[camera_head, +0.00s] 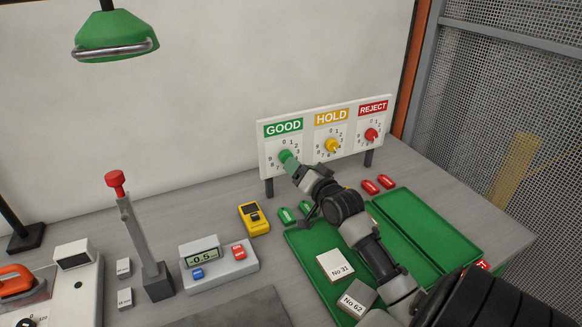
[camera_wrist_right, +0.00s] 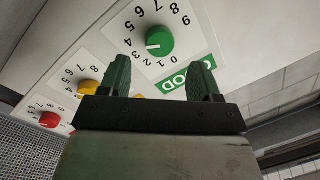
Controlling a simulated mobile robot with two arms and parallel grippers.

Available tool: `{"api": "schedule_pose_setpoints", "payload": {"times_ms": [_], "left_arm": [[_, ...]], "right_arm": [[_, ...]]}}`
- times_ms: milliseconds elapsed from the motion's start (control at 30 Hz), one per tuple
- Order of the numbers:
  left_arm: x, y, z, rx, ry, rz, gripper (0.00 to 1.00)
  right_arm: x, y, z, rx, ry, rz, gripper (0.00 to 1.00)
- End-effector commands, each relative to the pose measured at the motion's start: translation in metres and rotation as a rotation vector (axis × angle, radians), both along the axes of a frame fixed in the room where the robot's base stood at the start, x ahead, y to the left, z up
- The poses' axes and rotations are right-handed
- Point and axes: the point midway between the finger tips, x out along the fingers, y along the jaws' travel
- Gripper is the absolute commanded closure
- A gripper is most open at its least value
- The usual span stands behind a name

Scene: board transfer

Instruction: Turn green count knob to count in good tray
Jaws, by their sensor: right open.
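The green count knob (camera_wrist_right: 159,41) sits on the dial under the GOOD label in the right wrist view. Its white mark points toward the low-digit side, around 3 or 4; the exact digit is unclear. In the head view the knob (camera_head: 285,156) is on the board's left dial. My right gripper (camera_head: 294,166) is open in front of it; in the wrist view the knob lies beyond the gap between its green fingertips (camera_wrist_right: 160,72). The left green tray (camera_head: 308,243) holds boards No 31 (camera_head: 336,262) and No 62 (camera_head: 353,293). My left gripper is out of view.
Yellow HOLD knob (camera_head: 332,145) and red REJECT knob (camera_head: 371,134) are on the same board (camera_head: 310,120). Red tags (camera_head: 377,184), a yellow meter (camera_head: 252,217) and a grey readout box (camera_head: 222,270) stand nearby.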

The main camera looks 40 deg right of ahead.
Motion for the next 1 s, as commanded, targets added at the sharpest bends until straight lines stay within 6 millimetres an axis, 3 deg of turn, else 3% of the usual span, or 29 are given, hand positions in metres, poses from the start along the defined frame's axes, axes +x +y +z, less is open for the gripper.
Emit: {"api": "schedule_pose_setpoints", "payload": {"times_ms": [100, 300, 700, 1000], "left_arm": [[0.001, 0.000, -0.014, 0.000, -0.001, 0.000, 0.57], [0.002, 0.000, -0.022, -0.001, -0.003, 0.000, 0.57], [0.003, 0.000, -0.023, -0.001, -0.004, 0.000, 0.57], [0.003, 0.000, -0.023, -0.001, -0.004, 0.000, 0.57]], "right_arm": [[0.020, -0.004, -0.003, -0.001, -0.002, 0.000, 0.37], [0.039, -0.007, -0.002, -0.001, -0.001, -0.001, 0.37], [0.045, -0.008, 0.000, -0.001, 0.002, 0.000, 0.37], [0.045, -0.008, 0.000, -0.001, 0.002, 0.000, 0.81]]}}
